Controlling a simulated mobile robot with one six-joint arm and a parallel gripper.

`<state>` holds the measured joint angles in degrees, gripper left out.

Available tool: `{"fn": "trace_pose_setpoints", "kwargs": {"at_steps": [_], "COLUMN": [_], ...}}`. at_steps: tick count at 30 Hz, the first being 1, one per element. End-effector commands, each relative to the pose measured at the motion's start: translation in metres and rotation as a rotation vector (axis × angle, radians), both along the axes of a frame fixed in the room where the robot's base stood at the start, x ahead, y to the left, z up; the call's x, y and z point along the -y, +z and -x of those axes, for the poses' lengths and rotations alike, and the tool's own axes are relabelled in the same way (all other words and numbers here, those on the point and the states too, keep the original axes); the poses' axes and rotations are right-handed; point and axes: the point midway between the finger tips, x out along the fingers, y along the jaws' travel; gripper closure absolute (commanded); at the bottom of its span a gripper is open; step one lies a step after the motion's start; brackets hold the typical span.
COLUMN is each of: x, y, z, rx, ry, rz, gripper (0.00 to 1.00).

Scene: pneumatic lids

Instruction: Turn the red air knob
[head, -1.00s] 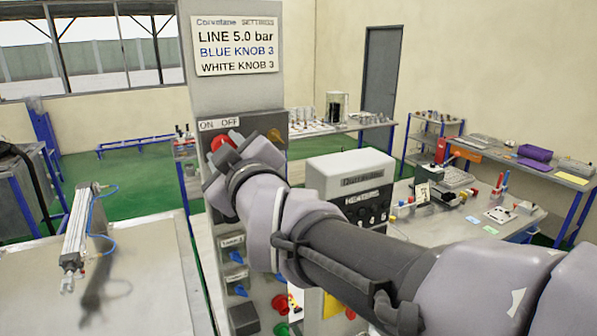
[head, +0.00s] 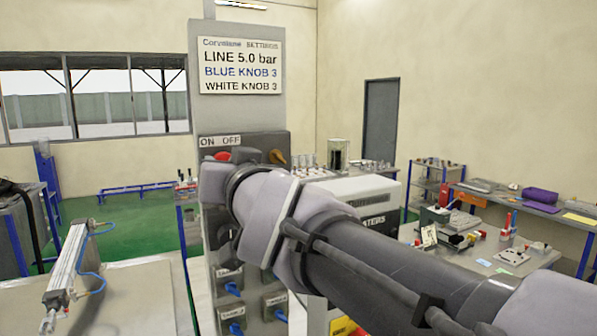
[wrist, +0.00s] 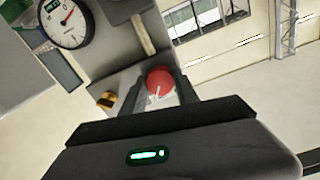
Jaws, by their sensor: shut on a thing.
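The red air knob (wrist: 159,80) is round and sits between the two dark fingers of my gripper (wrist: 161,92) in the wrist view. The fingers are shut on it, and a light line marks its face. In the head view only the top of the red knob (head: 222,155) shows, under the ON label of a grey panel (head: 262,141). My arm and wrist hide the rest of it, and the fingers are out of sight there.
An orange knob (head: 277,157) sits right of the red one. A round gauge (wrist: 65,22) shows in the wrist view. Blue knobs (head: 232,287) are lower on the panel. A settings sign (head: 241,65) hangs above. A table with a cylinder (head: 68,262) stands at left.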

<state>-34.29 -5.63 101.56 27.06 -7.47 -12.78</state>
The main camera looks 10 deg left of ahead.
Motion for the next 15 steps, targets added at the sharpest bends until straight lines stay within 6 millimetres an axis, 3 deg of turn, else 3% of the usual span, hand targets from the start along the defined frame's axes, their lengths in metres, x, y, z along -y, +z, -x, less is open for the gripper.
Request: {"fn": "trace_pose_setpoints", "kwargs": {"at_steps": [15], "x": [0.0009], "y": [0.0044], "z": [0.0003], "rx": [-0.068], "ry": [-0.001], "rz": [-0.127], "gripper": [1.0]}}
